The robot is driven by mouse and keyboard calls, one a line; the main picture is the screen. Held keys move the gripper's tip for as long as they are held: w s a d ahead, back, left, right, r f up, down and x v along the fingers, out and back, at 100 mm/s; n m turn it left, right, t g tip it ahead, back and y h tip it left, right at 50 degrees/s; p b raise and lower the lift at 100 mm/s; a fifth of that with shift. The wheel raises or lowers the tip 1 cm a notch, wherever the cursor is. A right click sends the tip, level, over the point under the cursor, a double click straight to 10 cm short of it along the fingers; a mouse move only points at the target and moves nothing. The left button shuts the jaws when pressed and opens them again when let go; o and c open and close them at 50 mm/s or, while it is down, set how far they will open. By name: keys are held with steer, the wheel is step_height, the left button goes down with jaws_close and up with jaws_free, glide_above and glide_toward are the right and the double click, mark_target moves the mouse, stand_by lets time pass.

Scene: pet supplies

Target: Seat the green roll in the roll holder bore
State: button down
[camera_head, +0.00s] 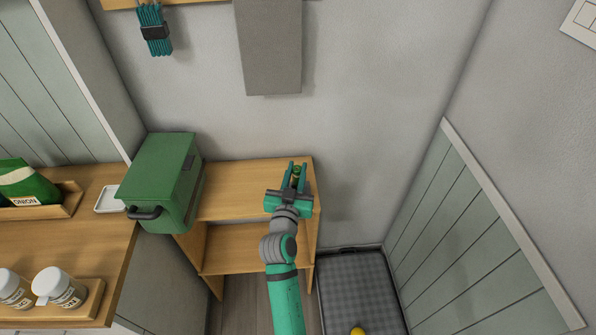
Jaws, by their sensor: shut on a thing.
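My gripper (297,172) is above the right end of a small wooden shelf unit (235,187), its fingers pointing away toward the wall. It is shut on the green roll (296,170), of which only a small bit shows between the fingers. I cannot tell whether the roll touches anything below it. I cannot make out the roll holder or its bore; my gripper and arm cover part of the shelf top.
A green bin with a dark handle (162,180) stands left of the shelf top. A counter (85,240) with white jars (60,287) is at left. A grey box (268,50) is on the wall. A grey checked mat (355,290) with a yellow ball (357,331) lies on the floor.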

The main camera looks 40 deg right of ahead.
mark_target(296, 183)
steer(key=shift+f, duration=1.55)
steer(key=shift+w+a+f, duration=0.1)
steer(key=shift+f, duration=0.15)
steer(key=shift+f, duration=0.4)
steer(key=c, duration=1.4)
jaws_free()
steer(key=shift+c, duration=0.2)
steer(key=v, duration=1)
steer(key=shift+a, duration=0.35)
steer(key=shift+s, duration=0.25)
